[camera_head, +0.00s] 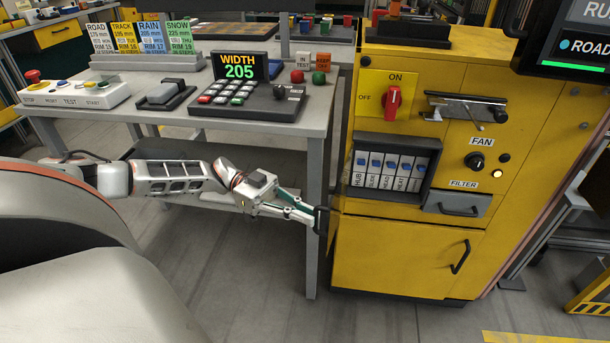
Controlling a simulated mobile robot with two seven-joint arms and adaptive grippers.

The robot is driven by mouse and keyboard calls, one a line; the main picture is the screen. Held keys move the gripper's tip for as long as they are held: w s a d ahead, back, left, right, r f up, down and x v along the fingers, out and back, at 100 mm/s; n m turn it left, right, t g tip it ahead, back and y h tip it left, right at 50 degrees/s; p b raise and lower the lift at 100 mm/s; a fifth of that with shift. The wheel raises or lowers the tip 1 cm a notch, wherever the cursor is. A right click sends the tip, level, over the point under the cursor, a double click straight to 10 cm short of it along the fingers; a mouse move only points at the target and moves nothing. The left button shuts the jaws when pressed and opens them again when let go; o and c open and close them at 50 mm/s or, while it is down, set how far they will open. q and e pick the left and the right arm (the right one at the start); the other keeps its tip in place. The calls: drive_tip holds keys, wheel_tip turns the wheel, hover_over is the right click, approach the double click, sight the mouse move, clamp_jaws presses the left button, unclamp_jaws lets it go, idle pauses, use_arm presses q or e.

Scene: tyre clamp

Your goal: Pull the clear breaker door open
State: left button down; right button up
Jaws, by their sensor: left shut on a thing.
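The breaker box (393,168) is a dark-framed recess in the front of the yellow cabinet. It holds several white labelled breakers with blue levers. My left gripper (316,214) reaches in from the left, low beside the table leg, and is shut on a small dark handle (323,221) left of the breaker box. The handle stands out from the cabinet's left side. The clear pane of the breaker door is too faint to make out, so I cannot tell its exact angle. The breakers show plainly. My right gripper is not in view.
Floor below is clear.

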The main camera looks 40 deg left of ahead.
use_arm(q)
drive_tip(key=c, duration=2.2)
unclamp_jaws()
drive_tip(key=shift+w+a+r, duration=0.35)
drive_tip(key=shift+w+a, duration=0.05)
drive_tip(key=shift+w, duration=0.2)
drive_tip(key=shift+o, duration=0.2)
drive_tip(key=shift+d+f, duration=0.1)
drive_tip(key=shift+f, duration=0.05)
drive_tip(key=shift+s+f, duration=0.15)
drive_tip(key=v, duration=1.2)
